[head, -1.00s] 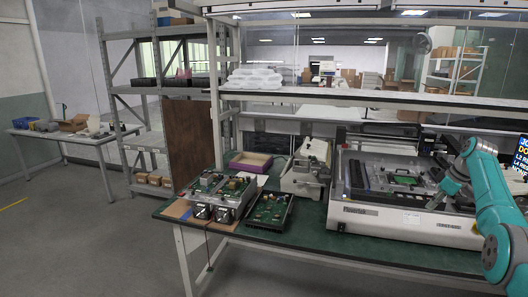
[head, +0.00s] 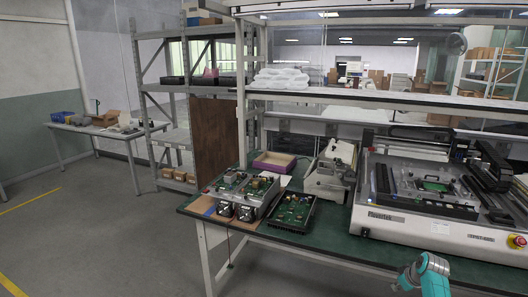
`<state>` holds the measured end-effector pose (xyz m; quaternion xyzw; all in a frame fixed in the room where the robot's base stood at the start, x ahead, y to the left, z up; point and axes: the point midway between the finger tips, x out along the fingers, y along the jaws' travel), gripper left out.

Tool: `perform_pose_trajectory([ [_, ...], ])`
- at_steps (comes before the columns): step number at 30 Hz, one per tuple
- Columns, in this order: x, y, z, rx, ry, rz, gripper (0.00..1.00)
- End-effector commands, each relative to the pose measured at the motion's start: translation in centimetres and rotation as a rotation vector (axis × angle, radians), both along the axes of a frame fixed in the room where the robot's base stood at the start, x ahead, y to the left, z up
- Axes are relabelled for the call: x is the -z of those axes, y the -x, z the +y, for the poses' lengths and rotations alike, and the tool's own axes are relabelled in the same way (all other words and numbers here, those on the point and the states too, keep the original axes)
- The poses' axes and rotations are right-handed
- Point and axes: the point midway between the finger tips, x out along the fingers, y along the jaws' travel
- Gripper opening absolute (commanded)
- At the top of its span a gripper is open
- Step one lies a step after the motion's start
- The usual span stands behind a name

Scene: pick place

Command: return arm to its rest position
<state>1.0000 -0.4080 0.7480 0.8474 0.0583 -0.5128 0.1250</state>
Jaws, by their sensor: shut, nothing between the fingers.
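Only a teal and grey part of my arm (head: 432,274) shows in the head view, low at the right of centre. It is in front of the workbench's front edge, clear of the machine. My gripper and its fingers cannot be made out in this view.
The green workbench (head: 330,250) holds a large white machine (head: 400,226), a smaller beige device (head: 328,178), a circuit-board unit (head: 240,192), a black tray with a board (head: 293,210) and a purple-edged box (head: 275,163). A shelf rack stands behind. Floor at left (head: 110,240) is clear.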

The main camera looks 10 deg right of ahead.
Motion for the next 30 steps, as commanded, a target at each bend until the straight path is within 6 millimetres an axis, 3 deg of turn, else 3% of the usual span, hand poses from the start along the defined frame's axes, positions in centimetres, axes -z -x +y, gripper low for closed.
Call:
perform_pose_trajectory([
  [1, 2.2, 0.7, 1.8, 0.008, 0.003, -0.008, 0.0],
  [6, 7.5, 2.9, 6.4, 0.047, 0.017, -0.056, 0.0],
  [15, 14.4, 9.1, 14.7, 0.104, 0.034, -0.147, 0.0],
  [22, 17.3, 15.3, 20.7, 0.139, 0.037, -0.224, 0.0],
  [30, 18.0, 23.6, 26.9, 0.17, 0.029, -0.322, 0.0],
])
